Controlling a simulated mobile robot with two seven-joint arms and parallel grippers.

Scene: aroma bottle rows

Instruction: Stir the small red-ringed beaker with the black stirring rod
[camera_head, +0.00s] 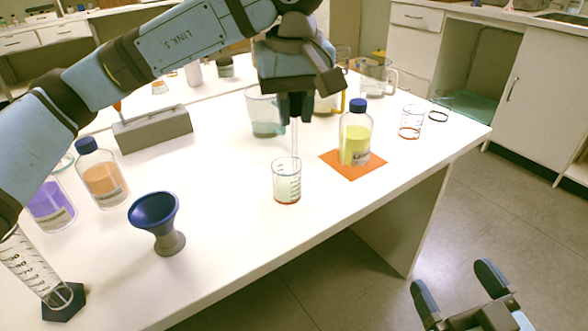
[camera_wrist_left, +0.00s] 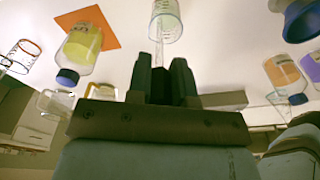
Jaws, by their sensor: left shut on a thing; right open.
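A small clear beaker (camera_head: 287,184) with scale marks and a red ring at its base stands near the table's front edge; it also shows in the left wrist view (camera_wrist_left: 165,22). My left gripper (camera_head: 295,117) points down above it, shut on a thin stirring rod (camera_head: 295,140) that looks pale and clear rather than black. The rod hangs roughly upright, its lower part at the beaker's mouth; how deep its tip reaches is unclear. The rod shows faintly beyond the fingers in the left wrist view (camera_wrist_left: 159,50). My right gripper (camera_head: 458,288) is open and empty, off the table's front.
A yellow bottle (camera_head: 355,138) on an orange mat (camera_head: 374,165) stands right of the beaker. A blue funnel cup (camera_head: 155,222) is left. Other beakers (camera_head: 410,122) stand right, a large beaker (camera_head: 264,115) behind. A grey rack (camera_head: 152,129) lies back left.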

